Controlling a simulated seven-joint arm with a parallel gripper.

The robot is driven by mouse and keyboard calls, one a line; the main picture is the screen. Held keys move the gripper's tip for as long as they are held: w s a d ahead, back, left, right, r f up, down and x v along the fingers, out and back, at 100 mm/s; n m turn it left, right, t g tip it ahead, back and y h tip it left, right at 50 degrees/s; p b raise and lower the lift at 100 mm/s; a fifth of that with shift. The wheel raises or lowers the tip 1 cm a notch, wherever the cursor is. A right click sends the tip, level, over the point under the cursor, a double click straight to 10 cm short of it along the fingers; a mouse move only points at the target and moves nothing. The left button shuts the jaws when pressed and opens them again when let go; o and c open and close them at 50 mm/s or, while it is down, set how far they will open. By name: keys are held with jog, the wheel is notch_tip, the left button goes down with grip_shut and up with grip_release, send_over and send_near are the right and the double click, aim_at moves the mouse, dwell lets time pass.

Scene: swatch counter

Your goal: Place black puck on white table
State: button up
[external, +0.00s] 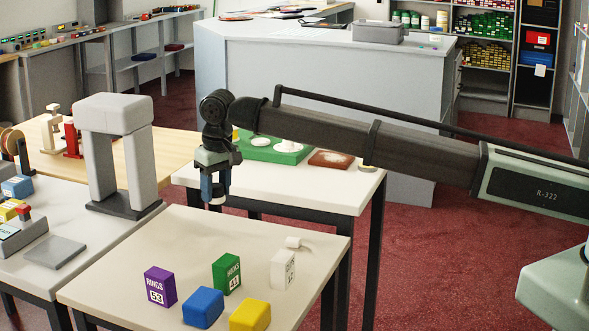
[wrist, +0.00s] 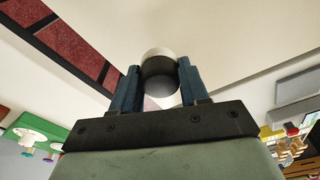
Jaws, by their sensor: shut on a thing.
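My gripper (external: 214,196) points down, with its blue fingers shut on the black puck (external: 214,207). In the wrist view the fingers (wrist: 159,85) press on both sides of the puck (wrist: 160,76), a short dark cylinder with a pale far end. The puck is held in the air near the far edge of the off-white front table (external: 120,284); its exact height is hard to tell. Another white-topped table (external: 325,197) stands behind it, bearing a green board (external: 262,147).
The front table holds a purple box (external: 160,286), a green box (external: 226,274), a white box (external: 283,269), a blue block (external: 203,308) and a yellow block (external: 250,315). Its far left part is clear. A grey arch (external: 116,114) stands left of my gripper.

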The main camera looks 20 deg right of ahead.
jog(key=w+d+r+m, duration=0.1)
jog(key=w+d+m, duration=0.1)
jog(key=w+d, duration=0.65)
jog(key=w+d+r+m, duration=0.1)
jog(key=w+d, duration=0.5)
jog(key=d, duration=0.5)
jog(key=w+d+r+m, duration=0.1)
jog(key=w+d+m, duration=0.1)
jog(key=w+d, duration=0.65)
jog(key=d+r+m+h, duration=0.1)
jog(key=d+r+m, duration=0.1)
jog(key=d, duration=2.5)
jog(key=shift+n, duration=0.4)
jog(key=shift+s+d+f, duration=0.15)
jog(key=shift+s+f, duration=0.3)
jog(key=shift+f, duration=1.15)
jog(key=shift+s+d+f, duration=0.1)
jog(key=shift+s+f, duration=0.35)
jog(key=shift+f, duration=1.2)
jog(key=shift+s+d+f, duration=0.15)
jog(key=shift+s+f, duration=0.3)
jog(key=shift+f, duration=1.15)
jog(key=shift+f, duration=0.15)
jog(key=o, duration=1)
jog(key=shift+o, duration=0.2)
